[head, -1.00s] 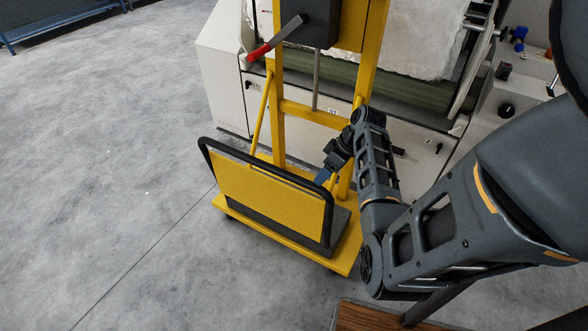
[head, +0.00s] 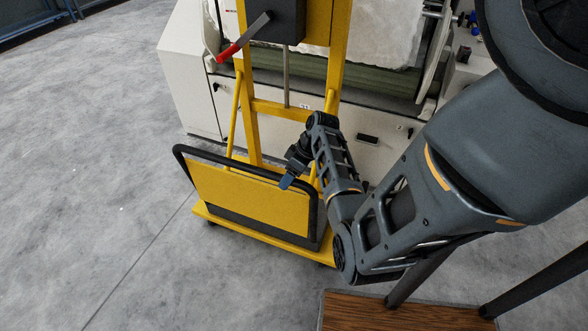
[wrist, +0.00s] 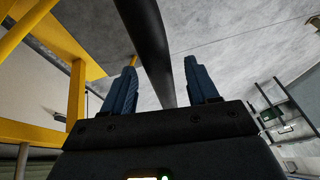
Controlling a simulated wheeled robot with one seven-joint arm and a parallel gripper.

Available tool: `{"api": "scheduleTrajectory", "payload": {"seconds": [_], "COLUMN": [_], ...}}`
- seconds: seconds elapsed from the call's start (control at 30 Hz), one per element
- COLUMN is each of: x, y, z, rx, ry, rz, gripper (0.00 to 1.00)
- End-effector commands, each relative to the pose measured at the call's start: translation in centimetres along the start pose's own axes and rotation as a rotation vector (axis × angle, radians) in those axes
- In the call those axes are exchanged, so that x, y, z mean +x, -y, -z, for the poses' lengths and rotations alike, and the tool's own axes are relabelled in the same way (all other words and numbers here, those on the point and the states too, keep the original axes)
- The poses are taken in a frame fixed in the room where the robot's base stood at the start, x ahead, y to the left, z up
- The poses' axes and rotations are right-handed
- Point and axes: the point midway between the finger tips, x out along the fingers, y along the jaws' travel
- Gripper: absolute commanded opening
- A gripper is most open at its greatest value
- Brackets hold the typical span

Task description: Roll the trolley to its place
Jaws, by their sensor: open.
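The trolley has a low yellow deck (head: 262,242), an upright yellow panel (head: 245,198) and a black tubular handle (head: 215,154) along the panel's top and sides. It stands upright on the floor in front of a tall yellow frame (head: 250,105); I cannot tell whether the two are joined. My gripper (head: 287,183) is at the right part of the handle's top bar. In the wrist view, my open gripper (wrist: 160,66) has the black handle bar (wrist: 152,45) running between its blue fingers, with gaps visible beside it. The trolley's place is not marked in any view.
A white carding machine (head: 185,75) with a green roller stands behind the yellow frame. A red-ended lever (head: 240,42) sticks out from the frame's black box. A wooden-topped piece (head: 385,315) is at the bottom right. The grey floor (head: 80,180) to the left is open.

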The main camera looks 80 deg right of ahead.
Motion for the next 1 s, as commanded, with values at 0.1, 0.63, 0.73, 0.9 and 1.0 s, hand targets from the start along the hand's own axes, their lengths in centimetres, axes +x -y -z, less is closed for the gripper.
{"api": "scheduleTrajectory", "payload": {"seconds": [0.1, 0.63, 0.73, 0.9, 1.0], "x": [1.7, 3.6, 3.6, 3.6, 3.6], "y": [0.0, 0.0, 0.0, 0.0, 0.0], "z": [0.0, 0.0, 0.0, 0.0, 0.0], "rx": [-0.001, 0.000, 0.000, 0.000, 0.000], "ry": [0.001, 0.000, 0.000, 0.000, 0.000], "rz": [0.002, 0.000, 0.000, 0.000, 0.000], "gripper": [0.59, 0.59, 0.51, 0.35, 0.25]}}
